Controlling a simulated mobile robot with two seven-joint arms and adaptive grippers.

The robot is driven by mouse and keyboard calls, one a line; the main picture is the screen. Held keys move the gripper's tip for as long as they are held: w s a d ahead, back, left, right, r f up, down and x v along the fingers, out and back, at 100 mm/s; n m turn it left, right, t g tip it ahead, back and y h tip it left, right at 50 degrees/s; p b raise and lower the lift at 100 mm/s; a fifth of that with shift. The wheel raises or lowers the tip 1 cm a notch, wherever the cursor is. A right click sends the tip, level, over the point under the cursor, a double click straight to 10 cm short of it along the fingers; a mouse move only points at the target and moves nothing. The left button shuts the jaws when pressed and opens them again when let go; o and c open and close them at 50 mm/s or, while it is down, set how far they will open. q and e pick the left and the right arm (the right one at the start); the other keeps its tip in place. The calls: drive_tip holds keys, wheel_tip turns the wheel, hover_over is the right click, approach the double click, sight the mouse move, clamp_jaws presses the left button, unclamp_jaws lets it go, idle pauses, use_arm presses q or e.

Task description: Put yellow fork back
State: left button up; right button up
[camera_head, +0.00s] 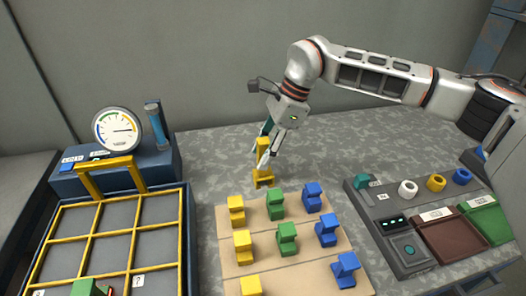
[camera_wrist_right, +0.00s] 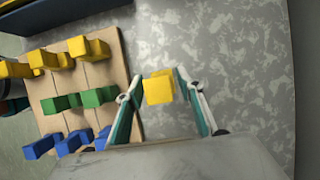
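A yellow piece, which I take to be the yellow fork (camera_head: 263,181), is upright under my right gripper (camera_head: 268,158), behind the pegboard-like tan board. In the right wrist view the yellow fork (camera_wrist_right: 158,89) sits between the two fingertips of my right gripper (camera_wrist_right: 160,80), which appear to press on its sides. I cannot tell whether its base touches the table or hangs just above it. My left gripper is not in view.
The tan board (camera_head: 262,245) holds rows of yellow, green and blue pieces. A yellow-barred grid tray (camera_head: 134,231) with a gauge (camera_head: 118,130) behind it stands left. A grey panel with coloured rings (camera_head: 436,183) and bins (camera_head: 452,236) stands right.

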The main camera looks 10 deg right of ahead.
drive_tip(key=shift+r, duration=0.1)
drive_tip(key=p+v, duration=0.1)
drive_tip(key=v, duration=1.1)
